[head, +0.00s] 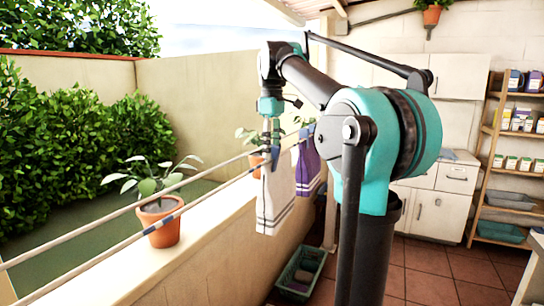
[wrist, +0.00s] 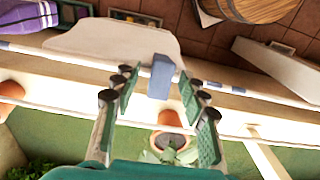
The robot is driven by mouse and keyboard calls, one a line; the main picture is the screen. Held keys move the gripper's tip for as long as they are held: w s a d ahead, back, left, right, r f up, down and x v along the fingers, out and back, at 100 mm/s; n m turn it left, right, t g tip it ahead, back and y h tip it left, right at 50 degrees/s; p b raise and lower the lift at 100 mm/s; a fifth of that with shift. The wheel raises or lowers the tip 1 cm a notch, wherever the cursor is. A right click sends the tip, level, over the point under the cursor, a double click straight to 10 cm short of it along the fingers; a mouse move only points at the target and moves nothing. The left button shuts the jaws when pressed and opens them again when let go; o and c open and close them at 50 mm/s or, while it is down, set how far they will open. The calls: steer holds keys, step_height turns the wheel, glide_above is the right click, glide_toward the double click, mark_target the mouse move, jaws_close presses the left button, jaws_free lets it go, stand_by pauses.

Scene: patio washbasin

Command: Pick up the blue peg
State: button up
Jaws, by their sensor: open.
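A blue peg (wrist: 161,76) sits on the washing line at the edge of a white towel (wrist: 110,42), between my fingers in the wrist view. My gripper (wrist: 158,92) is open, one finger on each side of the peg, with a visible gap to each pad. In the head view my gripper (head: 271,142) points down at the line from above, over the white towel (head: 275,197).
A purple towel (head: 308,166) hangs just beyond the white one. Potted plants (head: 161,220) stand on the wall ledge beside the lines. A green crate (head: 301,273) sits on the floor below. A wooden barrel (wrist: 254,8) shows in the wrist view.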

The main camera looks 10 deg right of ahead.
steer(key=shift+c, duration=0.6)
steer(key=c, duration=0.8)
steer(key=shift+c, duration=0.2)
steer(key=shift+r, duration=0.1)
